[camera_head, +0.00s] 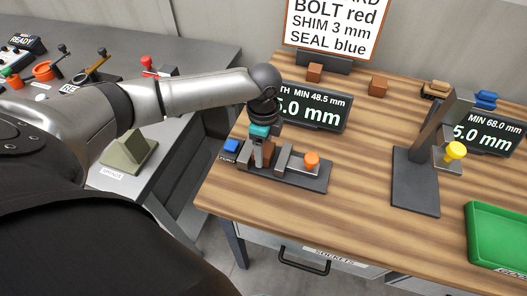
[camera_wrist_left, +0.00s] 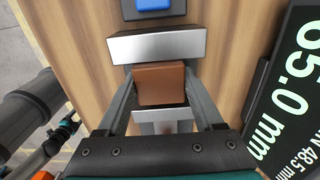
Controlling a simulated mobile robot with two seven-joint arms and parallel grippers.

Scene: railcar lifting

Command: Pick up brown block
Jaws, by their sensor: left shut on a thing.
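A brown block (camera_wrist_left: 161,86) sits between the two fingers of my left gripper (camera_wrist_left: 161,98) in the left wrist view, with a grey metal jaw on either side of it. In the head view my left gripper (camera_head: 262,160) points down into a dark measuring fixture (camera_head: 300,178) with an orange knob (camera_head: 311,160). The brown block (camera_head: 269,149) shows there partly behind the fingers. The gripper is shut on the block, which is still among the fixture's jaws. Whether it touches the fixture's base is hidden. My right gripper is not in view.
Two more brown blocks (camera_head: 315,72) (camera_head: 379,84) stand at the table's back. A display (camera_head: 312,107) stands just behind the fixture. A blue button (camera_head: 231,146) is at its left end. A tall gauge (camera_head: 415,180) and a green tray (camera_head: 500,237) are to the right.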

